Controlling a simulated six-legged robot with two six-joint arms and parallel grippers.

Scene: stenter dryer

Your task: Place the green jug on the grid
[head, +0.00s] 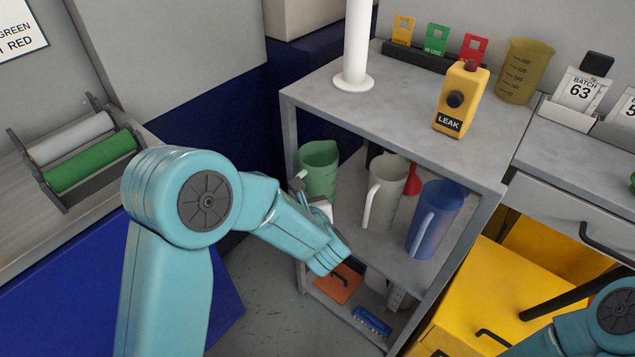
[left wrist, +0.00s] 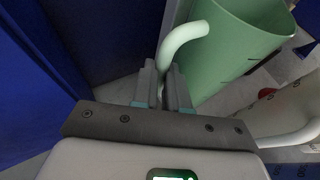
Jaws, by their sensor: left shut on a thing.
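The green jug (head: 319,168) is at the left end of the middle shelf of the grey rack, upright or nearly so. My left gripper (head: 299,184) is at its handle side, partly hidden by my own arm. In the left wrist view the fingers (left wrist: 163,85) are shut on the pale handle of the green jug (left wrist: 235,45), whose body is to the right. I cannot tell whether its base touches the shelf. I cannot make out a grid in either view. My right gripper is out of view; only part of that arm shows at lower right.
A white jug (head: 383,190), a red funnel (head: 412,180) and a blue jug (head: 436,218) stand right of it on the shelf. The rack's top (head: 400,110) holds a white post (head: 356,45), a yellow LEAK box (head: 461,97) and an amber jug (head: 523,72), with bare surface between.

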